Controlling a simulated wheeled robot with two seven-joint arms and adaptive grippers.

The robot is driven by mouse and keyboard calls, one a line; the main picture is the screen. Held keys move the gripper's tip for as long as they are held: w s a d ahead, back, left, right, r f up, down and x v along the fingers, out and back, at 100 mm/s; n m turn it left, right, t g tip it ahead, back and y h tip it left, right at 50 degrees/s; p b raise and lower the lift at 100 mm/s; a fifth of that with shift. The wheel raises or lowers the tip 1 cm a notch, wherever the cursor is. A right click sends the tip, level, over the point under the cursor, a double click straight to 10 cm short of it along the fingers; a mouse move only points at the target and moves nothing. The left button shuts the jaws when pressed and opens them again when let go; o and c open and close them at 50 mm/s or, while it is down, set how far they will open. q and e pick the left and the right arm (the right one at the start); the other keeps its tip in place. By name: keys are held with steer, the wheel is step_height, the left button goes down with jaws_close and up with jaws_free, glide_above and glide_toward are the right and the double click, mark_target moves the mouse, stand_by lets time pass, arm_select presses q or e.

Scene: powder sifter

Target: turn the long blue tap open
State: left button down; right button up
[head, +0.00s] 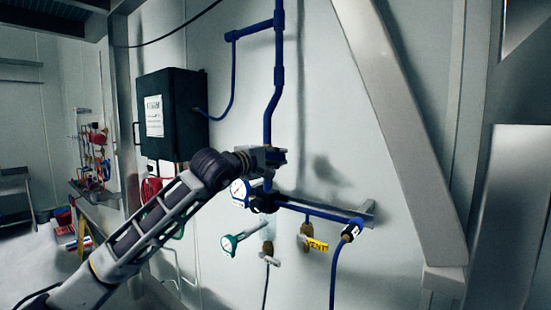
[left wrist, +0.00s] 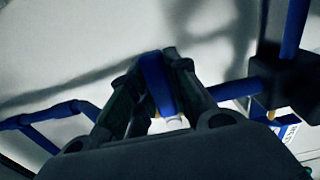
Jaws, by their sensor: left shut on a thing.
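My left gripper (head: 268,155) is at the wall pipework, in front of the blue pipe and above the round gauge. In the left wrist view the blue tap (left wrist: 157,84) stands between the two fingers, and the gripper is shut on its long handle. In the head view the gripper covers most of the tap, so the handle's angle cannot be told there. My right gripper is not in view.
A blue pipe (head: 279,60) runs up the wall. A white-faced gauge (head: 240,190) and a teal gauge (head: 229,244) sit below my gripper. A yellow-tagged valve (head: 316,244) hangs to the right. A dark box (head: 180,115) is on the wall at left.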

arm_select(q)
steer(key=shift+r+n+b, duration=0.3)
steer(key=shift+n+b, duration=0.4)
steer(key=shift+b, duration=0.3)
steer(key=shift+r+n+b, duration=0.25)
steer(key=shift+n+b, duration=0.45)
steer(key=shift+b, duration=0.3)
steer(key=shift+w+a+r+n+b, duration=0.15)
steer(key=shift+r+n+b, duration=0.2)
steer(key=shift+n+b, duration=0.25)
steer(key=shift+w+a+r+n+b, duration=0.1)
steer(key=shift+r+n+b, duration=0.2)
steer(key=shift+n+b, duration=0.3)
steer(key=shift+w+a+r+n+b, duration=0.15)
steer(key=shift+r+n+b, duration=0.3)
steer(key=shift+n, duration=0.55)
steer(key=c, duration=1.3)
jaws_free()
steer(key=shift+a+r, duration=0.1)
